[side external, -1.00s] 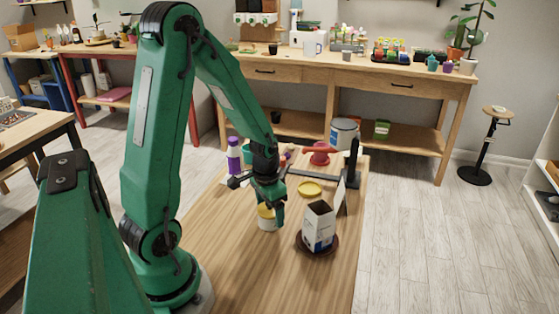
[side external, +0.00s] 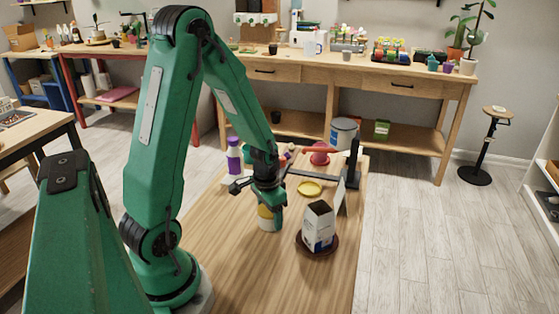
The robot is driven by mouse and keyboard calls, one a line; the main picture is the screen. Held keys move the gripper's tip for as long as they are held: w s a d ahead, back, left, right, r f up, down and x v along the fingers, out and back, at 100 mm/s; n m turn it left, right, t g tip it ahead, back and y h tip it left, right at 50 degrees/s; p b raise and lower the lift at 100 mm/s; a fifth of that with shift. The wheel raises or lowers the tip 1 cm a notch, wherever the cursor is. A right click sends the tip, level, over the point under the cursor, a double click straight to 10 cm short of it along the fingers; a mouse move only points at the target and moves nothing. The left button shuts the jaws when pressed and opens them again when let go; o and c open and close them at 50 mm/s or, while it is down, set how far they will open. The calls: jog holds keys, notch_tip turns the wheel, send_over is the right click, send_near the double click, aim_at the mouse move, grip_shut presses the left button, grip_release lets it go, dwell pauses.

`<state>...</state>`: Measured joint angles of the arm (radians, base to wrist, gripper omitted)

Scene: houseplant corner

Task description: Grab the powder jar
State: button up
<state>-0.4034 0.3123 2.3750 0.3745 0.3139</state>
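A small white jar with a yellow upper part (side external: 268,221), which looks like the powder jar, stands upright on the wooden table (side external: 225,262). My gripper (side external: 270,207) points down right at the jar, and a green finger overlaps its right side. The gripper hides most of the jar's top. From this side I cannot tell whether the fingers touch the jar or how far apart they are.
Right of the jar, a white and dark box (side external: 318,229) stands on a brown saucer (side external: 304,245). A yellow disc (side external: 310,188) lies behind. A purple bottle (side external: 233,156) and a red item (side external: 320,158) stand farther back. The table's front is clear.

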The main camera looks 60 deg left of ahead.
grip_shut()
jog(key=shift+r, duration=0.2)
jog(key=shift+r, duration=1.85)
jog(key=s+d+r, duration=0.1)
jog(key=d+r, duration=0.6)
jog(key=d, duration=0.4)
jog(key=shift+s+d, duration=0.3)
